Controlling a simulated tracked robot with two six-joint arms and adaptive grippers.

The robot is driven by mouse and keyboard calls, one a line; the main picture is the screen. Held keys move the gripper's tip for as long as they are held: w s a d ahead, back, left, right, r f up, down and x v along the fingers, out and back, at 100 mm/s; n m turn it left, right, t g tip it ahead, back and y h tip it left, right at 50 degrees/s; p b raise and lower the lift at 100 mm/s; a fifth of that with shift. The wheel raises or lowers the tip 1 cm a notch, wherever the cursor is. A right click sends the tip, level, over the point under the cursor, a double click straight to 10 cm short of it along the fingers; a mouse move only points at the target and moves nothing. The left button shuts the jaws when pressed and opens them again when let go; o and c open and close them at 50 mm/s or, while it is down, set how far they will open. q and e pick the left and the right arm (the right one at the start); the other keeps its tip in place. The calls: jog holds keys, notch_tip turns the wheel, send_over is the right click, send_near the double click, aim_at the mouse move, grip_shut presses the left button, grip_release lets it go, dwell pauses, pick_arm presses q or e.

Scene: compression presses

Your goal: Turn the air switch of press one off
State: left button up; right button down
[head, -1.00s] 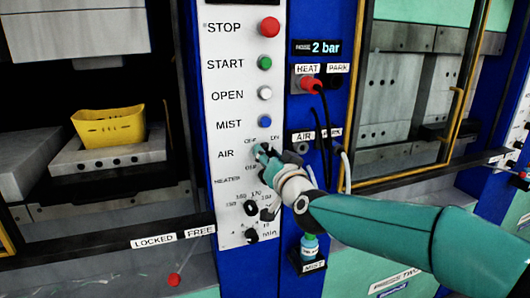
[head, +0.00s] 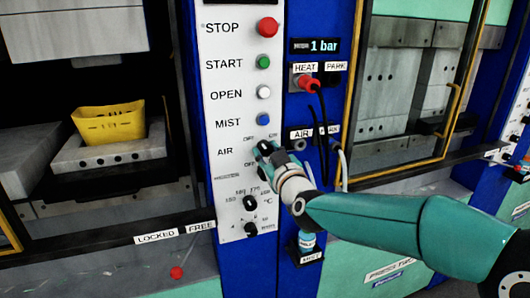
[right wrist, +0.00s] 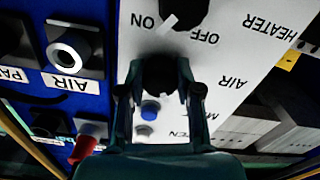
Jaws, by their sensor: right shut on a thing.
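The control panel (head: 224,190) stands in the middle of the head view, with an AIR row below MIST. The black air switch (right wrist: 160,74) sits between the fingers of my right gripper (right wrist: 160,92) in the right wrist view. The right gripper (head: 266,152) is shut on this switch, and its fingers cover most of it in the head view. I cannot read the switch's pointer. A pressure display (head: 315,46) at the panel's upper right reads 1 bar. My left gripper is not in view.
The heater switch (right wrist: 186,12) is close beside the air switch. STOP (head: 267,27), START (head: 264,62), OPEN and MIST buttons are above. A red plug (head: 306,83) with a black cable hangs to the right. A yellow tray (head: 108,122) sits inside the left press.

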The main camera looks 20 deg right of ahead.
dwell(0.4)
jog(key=c, duration=0.8)
grip_release()
jog(key=s, duration=1.2)
jog(key=shift+d, duration=0.2)
